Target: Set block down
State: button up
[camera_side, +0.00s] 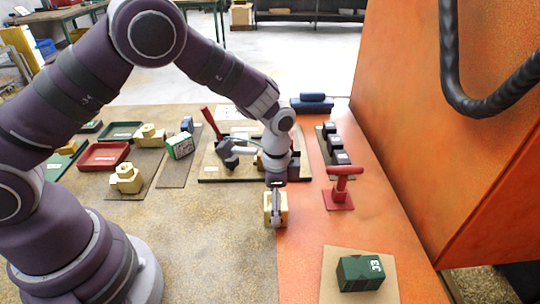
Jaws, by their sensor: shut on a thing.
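My gripper (276,205) points straight down near the middle of the work surface. It is shut on a yellow brass block (283,208). The block is at the border between the tan tabletop (220,262) and the orange surface (310,240). The gripper hides part of the block. I cannot tell whether the block touches the surface below it.
A red T-shaped handle (343,185) stands right of my gripper. A green block (360,272) lies on a tan pad at front right. Behind are a fixture board (210,173) and dark blocks (335,143). Brass pieces (127,179) and a red tray (103,156) are left.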

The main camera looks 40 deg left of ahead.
jog(key=o, duration=1.2)
jog(key=shift+f, duration=0.1)
jog(key=shift+o, duration=0.2)
notch_tip(320, 180, up, 12)
jog(key=s+a+r+n+t, duration=0.2)
jog(key=s+a+r+n, duration=0.2)
jog(key=s, duration=0.2)
jog(key=s+a+r+n+t, duration=0.3)
jog(key=s+n, duration=0.2)
jog(key=s, duration=0.1)
jog(key=shift+s+a+r+t, duration=0.25)
jog(key=shift+a+r+t, duration=0.05)
jog(key=shift+a+r, duration=0.1)
